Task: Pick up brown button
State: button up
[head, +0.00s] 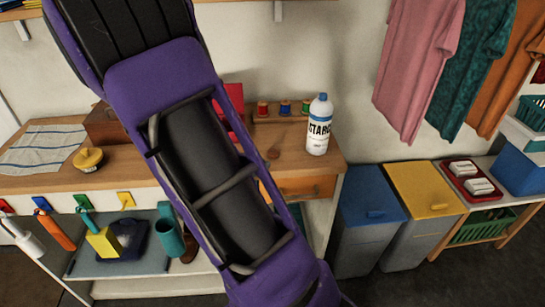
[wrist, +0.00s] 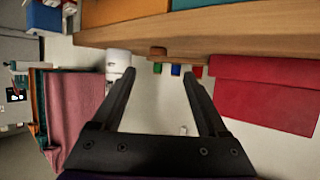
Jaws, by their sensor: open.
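A small brown thing, which looks like the brown button (head: 272,153), lies on the wooden worktop (head: 325,168) just right of my arm in the head view. In the wrist view, a small brown shape (wrist: 157,51) sits at the worktop, which runs across the top of that picture. My gripper (wrist: 157,74) is open, with nothing between its fingers. The brown shape appears beyond the fingertips, in line with the gap between them, and apart from them. The gripper's fingers cannot be made out in the head view.
A white starch bottle (head: 318,126) stands to the right. Red (head: 263,108), blue (head: 285,107) and green (head: 306,106) spools are at the back. A yellow round object (head: 89,159) and striped cloth (head: 42,148) lie left. Bins (head: 424,190) and hanging shirts (head: 418,62) are right.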

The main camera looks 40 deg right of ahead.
aim_at(273, 152)
jog(key=x, duration=0.4)
jog(key=shift+w+d+b, duration=0.1)
jog(key=shift+b, duration=0.2)
jog(key=b+x, duration=0.1)
jog(key=x, duration=0.4)
jog(key=shift+d, duration=0.15)
jog(key=shift+r, duration=0.1)
grip_shut()
